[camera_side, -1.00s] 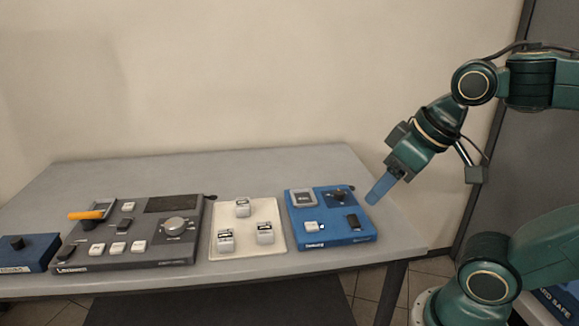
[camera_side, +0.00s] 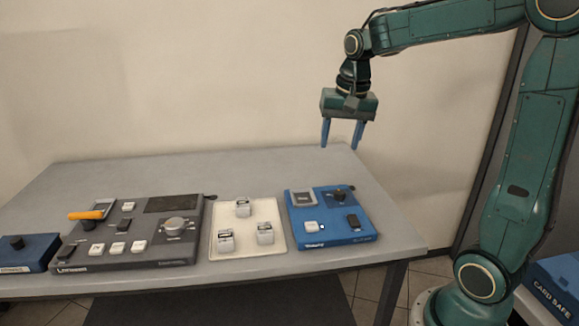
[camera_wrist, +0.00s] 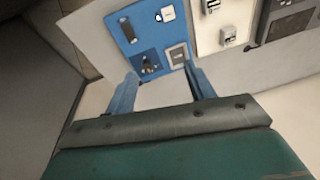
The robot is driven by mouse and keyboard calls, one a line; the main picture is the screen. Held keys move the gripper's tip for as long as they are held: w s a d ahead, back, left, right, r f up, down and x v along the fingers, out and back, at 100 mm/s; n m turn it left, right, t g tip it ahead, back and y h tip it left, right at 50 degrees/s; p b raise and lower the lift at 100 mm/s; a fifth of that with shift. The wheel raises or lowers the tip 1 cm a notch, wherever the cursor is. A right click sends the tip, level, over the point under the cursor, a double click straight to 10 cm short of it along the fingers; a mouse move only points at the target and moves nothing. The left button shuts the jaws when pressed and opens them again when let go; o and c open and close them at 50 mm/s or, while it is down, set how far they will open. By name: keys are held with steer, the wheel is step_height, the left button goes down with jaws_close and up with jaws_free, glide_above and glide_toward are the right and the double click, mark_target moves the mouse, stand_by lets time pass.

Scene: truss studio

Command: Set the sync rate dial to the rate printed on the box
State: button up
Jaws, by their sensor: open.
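My gripper (camera_side: 340,146) is open and empty, pointing down high above the back of the table. Its two blue fingers also show in the wrist view (camera_wrist: 161,72). A blue box (camera_side: 331,232) lies on the right of the table. It carries a dark round knob with an orange mark (camera_side: 338,192), a grey square display, a white button and a black switch. I cannot tell which dial is the sync rate dial; the small print is unreadable.
A white tray (camera_side: 249,246) with three white-and-grey blocks lies between console and blue box. The console has an orange-handled lever (camera_side: 88,215) and several white buttons. A small blue box (camera_side: 28,258) with a black knob is at far left. The table's back is clear.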

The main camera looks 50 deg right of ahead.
mark_target(340, 191)
steer(key=w+d+f+m+g, duration=0.1)
steer(key=w+d+f+m, duration=0.1)
steer(key=d, duration=0.5)
steer(key=w+d+f+m+g, duration=0.1)
steer(key=w+d+f+m, duration=0.2)
steer(key=d+f, duration=0.3)
steer(key=shift+w+d+m+y, duration=0.15)
steer(key=shift+d+m+y, duration=0.25)
steer(key=shift+m, duration=0.4)
steer(key=shift+f, duration=0.25)
step_height(340, 191, down, 14)
steer(key=shift+a+r, duration=0.1)
steer(key=shift+r, duration=0.15)
steer(key=c, duration=1)
